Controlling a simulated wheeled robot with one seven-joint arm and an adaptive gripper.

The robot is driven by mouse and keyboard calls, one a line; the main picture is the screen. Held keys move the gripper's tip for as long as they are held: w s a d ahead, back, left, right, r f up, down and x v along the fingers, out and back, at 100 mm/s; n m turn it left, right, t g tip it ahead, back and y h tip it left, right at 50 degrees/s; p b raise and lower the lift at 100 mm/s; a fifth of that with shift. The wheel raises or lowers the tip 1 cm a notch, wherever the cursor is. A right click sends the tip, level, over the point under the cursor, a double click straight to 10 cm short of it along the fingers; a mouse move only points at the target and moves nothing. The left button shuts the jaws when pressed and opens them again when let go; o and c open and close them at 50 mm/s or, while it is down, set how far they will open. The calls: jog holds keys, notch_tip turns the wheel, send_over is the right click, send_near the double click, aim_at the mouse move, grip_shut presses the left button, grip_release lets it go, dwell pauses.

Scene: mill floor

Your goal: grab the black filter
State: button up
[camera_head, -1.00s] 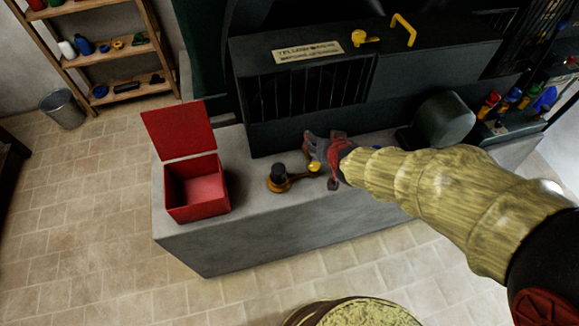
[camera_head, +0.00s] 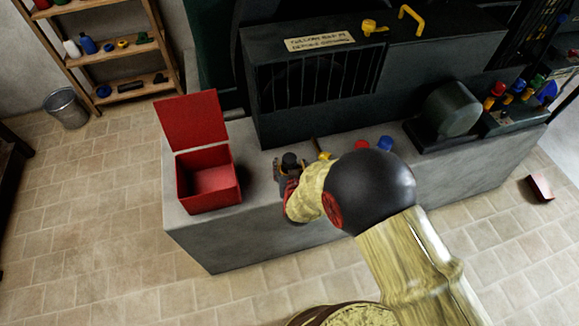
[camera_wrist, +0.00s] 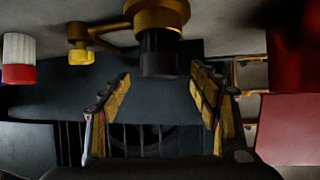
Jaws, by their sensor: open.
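The black filter (camera_head: 290,160) is a short dark cylinder on a brass fitting on the grey counter, right of the red box. In the wrist view, which looks upside down, the black filter (camera_wrist: 160,55) shows near the top middle with its brass base (camera_wrist: 157,15) above it. My gripper (camera_head: 288,177) is at the near side of the filter in the head view, partly hidden by my own wrist. In the wrist view my gripper (camera_wrist: 160,98) is open, its two yellow-padded fingers apart, with the filter lying ahead between their tips. I see no contact.
An open red box (camera_head: 208,183) with a raised lid stands left of the filter. A yellow knob (camera_head: 325,156), a red cap (camera_head: 362,146) and a blue cap (camera_head: 385,143) are to the right. The dark machine (camera_head: 315,85) rises behind. The counter's front left is clear.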

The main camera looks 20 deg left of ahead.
aim_at(290, 160)
jog(key=shift+x, duration=1.15)
jog(key=c, duration=0.3)
jog(key=c, duration=1)
